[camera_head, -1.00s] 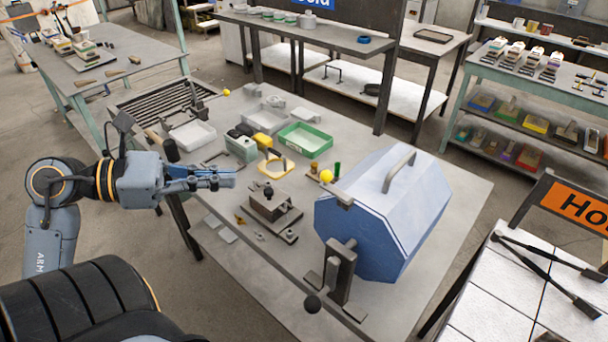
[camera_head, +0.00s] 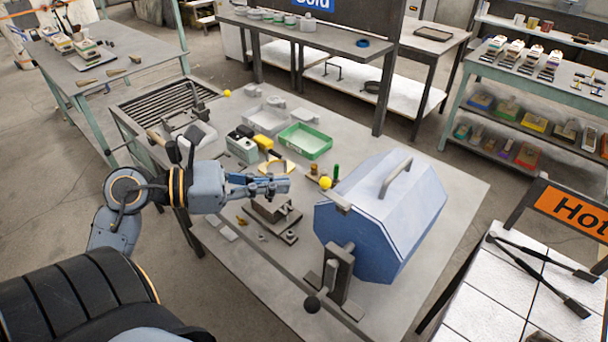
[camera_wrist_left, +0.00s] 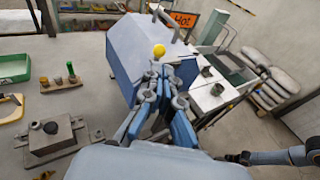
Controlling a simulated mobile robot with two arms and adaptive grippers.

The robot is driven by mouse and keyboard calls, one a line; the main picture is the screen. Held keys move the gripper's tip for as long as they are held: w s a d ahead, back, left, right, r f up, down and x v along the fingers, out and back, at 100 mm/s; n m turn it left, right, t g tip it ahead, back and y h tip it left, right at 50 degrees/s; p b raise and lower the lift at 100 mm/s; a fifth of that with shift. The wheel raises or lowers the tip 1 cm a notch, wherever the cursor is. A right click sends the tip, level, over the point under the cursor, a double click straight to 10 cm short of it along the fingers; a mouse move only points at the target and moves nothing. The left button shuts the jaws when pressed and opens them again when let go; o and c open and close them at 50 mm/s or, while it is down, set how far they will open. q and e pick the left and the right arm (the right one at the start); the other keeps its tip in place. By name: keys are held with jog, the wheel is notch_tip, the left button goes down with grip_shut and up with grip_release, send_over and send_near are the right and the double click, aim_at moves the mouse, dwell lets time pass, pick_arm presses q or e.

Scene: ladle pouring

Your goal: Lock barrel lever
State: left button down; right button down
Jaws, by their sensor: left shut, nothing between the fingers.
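The blue barrel (camera_head: 385,215) lies on the grey table, with a curved handle (camera_head: 397,178) on its top. A lever with a yellow ball knob (camera_head: 326,183) sits at its upper left edge. Another lever with a black ball knob (camera_head: 312,304) is low at its front, by the dark stand (camera_head: 340,275). My left gripper (camera_head: 288,186) is shut and empty, a short way left of the yellow knob and apart from it. In the left wrist view the barrel (camera_wrist_left: 135,45) and yellow knob (camera_wrist_left: 158,50) appear just beyond the fingertips (camera_wrist_left: 165,72). My right gripper is not seen.
A metal block fixture (camera_head: 268,210) stands on the table below my left gripper. A green tray (camera_head: 305,141) and small pegs are behind it. An orange sign (camera_head: 575,207) and tongs (camera_head: 545,272) are at the right, over a white-tiled surface.

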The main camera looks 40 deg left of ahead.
pick_arm(q)
jog(key=p+x, duration=0.2)
jog(key=x, duration=0.3)
jog(key=shift+w+d, duration=0.2)
